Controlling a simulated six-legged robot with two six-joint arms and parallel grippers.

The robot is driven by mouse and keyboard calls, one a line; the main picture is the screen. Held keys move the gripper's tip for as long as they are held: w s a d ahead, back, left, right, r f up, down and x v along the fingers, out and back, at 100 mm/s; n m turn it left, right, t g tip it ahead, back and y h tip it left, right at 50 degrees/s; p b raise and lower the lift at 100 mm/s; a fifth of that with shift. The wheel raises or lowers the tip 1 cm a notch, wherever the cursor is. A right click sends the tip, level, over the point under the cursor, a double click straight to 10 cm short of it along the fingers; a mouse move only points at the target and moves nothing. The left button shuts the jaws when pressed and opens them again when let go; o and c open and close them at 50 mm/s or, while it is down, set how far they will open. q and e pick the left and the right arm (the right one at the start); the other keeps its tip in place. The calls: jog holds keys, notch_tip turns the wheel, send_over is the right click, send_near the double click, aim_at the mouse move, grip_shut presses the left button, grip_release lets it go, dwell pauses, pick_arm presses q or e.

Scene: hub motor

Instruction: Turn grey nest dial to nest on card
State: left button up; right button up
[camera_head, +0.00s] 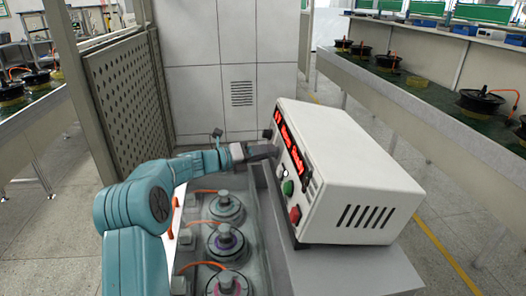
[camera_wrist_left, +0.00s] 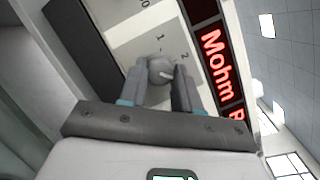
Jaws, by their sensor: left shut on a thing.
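The grey nest dial (camera_wrist_left: 160,70) sits on the pale front panel of the white tester box (camera_head: 345,165). Printed numbers 0, 1 and 2 show beside it in the left wrist view, and it has a short pale mark whose exact setting I cannot tell. My left gripper (camera_wrist_left: 160,88) is shut on the dial, one finger on each side. In the head view the left gripper (camera_head: 268,151) reaches the box's front from the left and hides the dial. I cannot make out a card. My right gripper is in neither view.
The box has a lit red display (camera_head: 289,146), a green button (camera_head: 288,187) and a red button (camera_head: 295,214). Several hub motors (camera_head: 226,242) with orange cables stand in a row before it. A perforated panel (camera_head: 125,105) stands behind my left arm.

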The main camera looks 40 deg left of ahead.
pick_arm(q)
jog(key=shift+r+n+g+y+p, duration=0.1)
jog(key=shift+n+g+y+p, duration=0.2)
jog(key=shift+n+p, duration=1.4)
jog(key=shift+r+n+g+y+p, duration=0.1)
jog(key=shift+n+g+y+p, duration=0.25)
jog(key=shift+n+p, duration=1.4)
jog(key=shift+r+n+g+y+p, duration=0.15)
jog(key=shift+n+g+p, duration=0.3)
jog(key=shift+n+p, duration=1.25)
jog(key=shift+m+p, duration=0.65)
jog(key=shift+f, duration=0.1)
jog(key=o, duration=1)
jog(key=shift+o, duration=0.2)
